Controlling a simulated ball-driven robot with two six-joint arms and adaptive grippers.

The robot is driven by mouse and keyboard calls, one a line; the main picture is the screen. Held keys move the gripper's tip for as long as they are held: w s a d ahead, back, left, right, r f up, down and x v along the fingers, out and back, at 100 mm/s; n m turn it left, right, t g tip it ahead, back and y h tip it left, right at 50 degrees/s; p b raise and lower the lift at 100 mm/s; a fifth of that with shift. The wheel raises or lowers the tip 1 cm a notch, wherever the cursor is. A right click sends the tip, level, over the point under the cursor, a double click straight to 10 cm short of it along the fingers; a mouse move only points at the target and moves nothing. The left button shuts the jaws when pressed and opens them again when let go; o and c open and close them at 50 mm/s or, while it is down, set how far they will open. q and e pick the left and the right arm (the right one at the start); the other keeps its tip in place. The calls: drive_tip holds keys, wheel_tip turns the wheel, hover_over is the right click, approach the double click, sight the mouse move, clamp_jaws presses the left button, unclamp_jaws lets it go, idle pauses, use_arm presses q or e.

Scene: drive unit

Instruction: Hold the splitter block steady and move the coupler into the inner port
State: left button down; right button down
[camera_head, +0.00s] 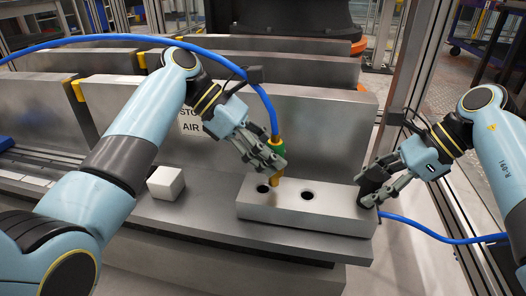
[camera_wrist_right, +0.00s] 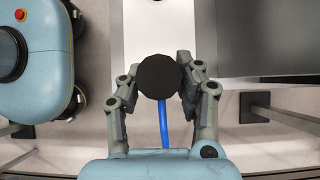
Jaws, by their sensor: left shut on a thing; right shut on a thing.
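The grey splitter block (camera_head: 340,218) lies on the metal ledge, with a left port (camera_head: 263,188) and a right port (camera_head: 308,195) dark and open on top. The coupler (camera_head: 278,144), with a green collar and brass lower part, hangs upright from a blue hose. My left gripper (camera_head: 271,162) is shut on it. Its lower end shows just right of the left port; I cannot tell whether it touches the block. My right gripper (camera_head: 371,190) is shut on the black round end piece (camera_wrist_right: 159,77) at the block's right end; the fingers flank it in the right wrist view (camera_wrist_right: 160,88).
The blue hose (camera_head: 150,39) arcs from the far left to the coupler. Another blue hose (camera_head: 430,232) runs right from the block. A white cube (camera_head: 165,183) sits left of the block. Upright metal plates stand behind; a sign (camera_head: 190,124) is partly hidden by my left arm.

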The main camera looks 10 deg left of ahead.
use_arm(q)
drive_tip(key=d, duration=0.6)
drive_tip(key=shift+d, duration=0.4)
use_arm(e)
drive_tip(key=shift+f, duration=0.1)
use_arm(q)
drive_tip(key=shift+f, duration=0.15)
idle(0.5)
drive_tip(key=shift+f, duration=2)
drive_tip(key=c, duration=0.8)
unclamp_jaws()
drive_tip(key=v, duration=1.2)
use_arm(e)
drive_tip(key=c, duration=0.8)
unclamp_jaws()
